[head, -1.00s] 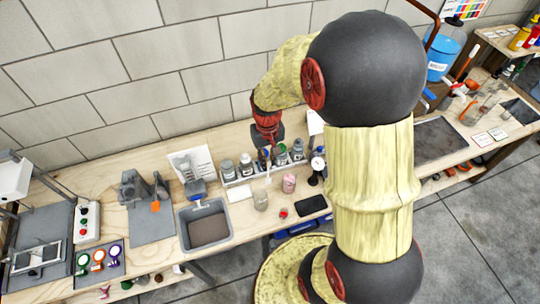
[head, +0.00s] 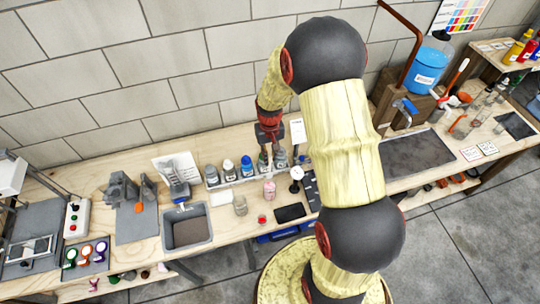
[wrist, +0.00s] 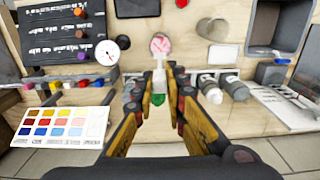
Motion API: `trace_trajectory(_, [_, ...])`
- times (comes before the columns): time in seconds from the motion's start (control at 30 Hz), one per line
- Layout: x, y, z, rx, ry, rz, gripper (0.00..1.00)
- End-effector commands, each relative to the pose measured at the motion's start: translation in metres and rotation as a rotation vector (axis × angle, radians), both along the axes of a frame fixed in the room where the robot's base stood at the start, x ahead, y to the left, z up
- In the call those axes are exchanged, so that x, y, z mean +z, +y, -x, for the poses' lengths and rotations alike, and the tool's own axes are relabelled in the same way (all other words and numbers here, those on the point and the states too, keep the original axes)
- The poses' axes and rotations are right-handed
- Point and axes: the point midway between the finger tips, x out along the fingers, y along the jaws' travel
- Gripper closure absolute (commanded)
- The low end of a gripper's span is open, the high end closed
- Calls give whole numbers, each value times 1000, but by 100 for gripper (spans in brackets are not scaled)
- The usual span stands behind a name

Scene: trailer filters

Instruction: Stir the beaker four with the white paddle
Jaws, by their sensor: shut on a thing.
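In the head view my gripper (head: 270,143) is low over the right part of the bottle rack (head: 226,184). A clear glass beaker (head: 240,205) stands in front of the rack, and it also shows in the wrist view (wrist: 212,28). A pink vessel (head: 269,190) stands to its right, and it shows in the wrist view (wrist: 160,43). I cannot read which vessel is beaker four.
A round gauge (head: 296,172) and a black pad (head: 290,212) lie right of the vessels. A grey tray (head: 187,240) is on the left. A red-topped small item (head: 262,219) sits near the front edge. The block wall (head: 120,75) stands behind.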

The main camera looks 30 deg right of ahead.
Motion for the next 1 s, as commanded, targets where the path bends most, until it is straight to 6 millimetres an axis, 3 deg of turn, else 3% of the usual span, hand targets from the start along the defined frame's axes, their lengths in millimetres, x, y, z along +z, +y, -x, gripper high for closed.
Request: trace_trajectory(1.0, [-85,0,0,0,1,0,100])
